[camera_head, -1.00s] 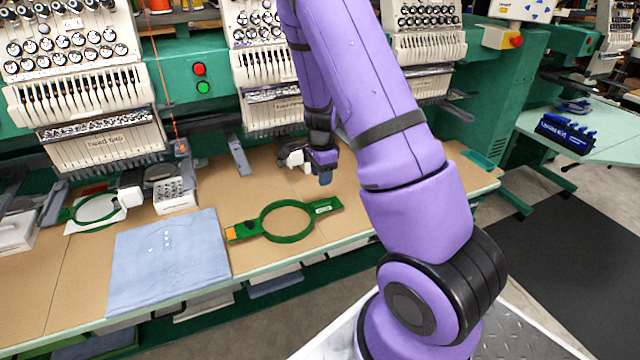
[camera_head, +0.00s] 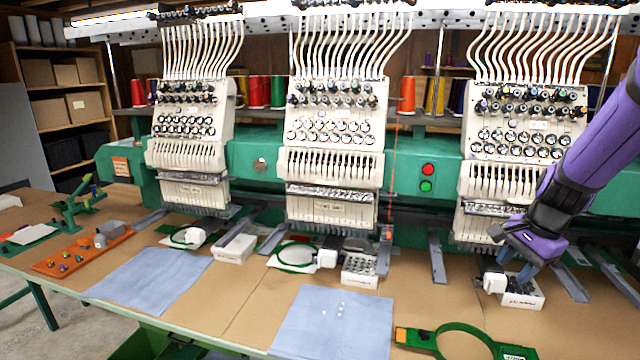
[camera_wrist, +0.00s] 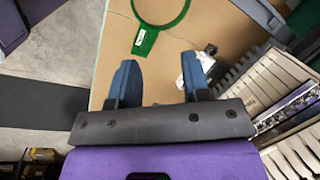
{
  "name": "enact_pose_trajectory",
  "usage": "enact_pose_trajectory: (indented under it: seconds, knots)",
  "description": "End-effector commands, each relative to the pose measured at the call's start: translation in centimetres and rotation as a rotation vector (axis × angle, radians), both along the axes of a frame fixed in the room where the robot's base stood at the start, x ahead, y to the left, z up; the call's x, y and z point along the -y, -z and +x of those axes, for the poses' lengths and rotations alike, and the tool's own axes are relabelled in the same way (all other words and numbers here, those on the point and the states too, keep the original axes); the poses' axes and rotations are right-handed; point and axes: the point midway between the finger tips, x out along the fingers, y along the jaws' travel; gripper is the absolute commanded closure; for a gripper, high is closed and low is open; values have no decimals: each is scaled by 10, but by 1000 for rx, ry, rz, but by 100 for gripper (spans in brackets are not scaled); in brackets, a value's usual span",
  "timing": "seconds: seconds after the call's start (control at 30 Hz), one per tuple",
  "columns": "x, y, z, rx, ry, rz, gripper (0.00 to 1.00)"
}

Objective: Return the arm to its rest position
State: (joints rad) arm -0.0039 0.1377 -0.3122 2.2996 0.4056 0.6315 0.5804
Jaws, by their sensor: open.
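My purple arm enters the head view from the right edge. My gripper (camera_head: 522,268) points down at the right, in front of the rightmost embroidery head, by a small white box (camera_head: 522,297). I cannot tell from the head view how far above the box it is. In the wrist view my gripper (camera_wrist: 160,80) shows two blue fingers set wide apart, open with nothing between them. Beyond the fingers lie a green hoop (camera_wrist: 146,42) on the tan table and a small white object (camera_wrist: 182,82).
Embroidery heads (camera_head: 335,150) line the back of the table (camera_head: 240,310). Blue cloths (camera_head: 335,325), a green hoop (camera_head: 465,330), white boxes (camera_head: 361,271) and an orange tray (camera_head: 82,250) lie along it. Bare tabletop shows between the cloths.

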Motion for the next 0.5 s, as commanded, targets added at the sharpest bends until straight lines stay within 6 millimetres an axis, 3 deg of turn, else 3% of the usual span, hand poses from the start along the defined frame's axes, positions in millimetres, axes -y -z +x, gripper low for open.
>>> enact_pose_trajectory:
  seconds: [0.03, 0.2, 0.5]
  knots:
    - [-7, -16, -7, 27, -53, -2, 56]
    - [-30, -58, -35, 100, -251, -33, 56]
    - [-61, -117, -96, 220, -590, -144, 56]
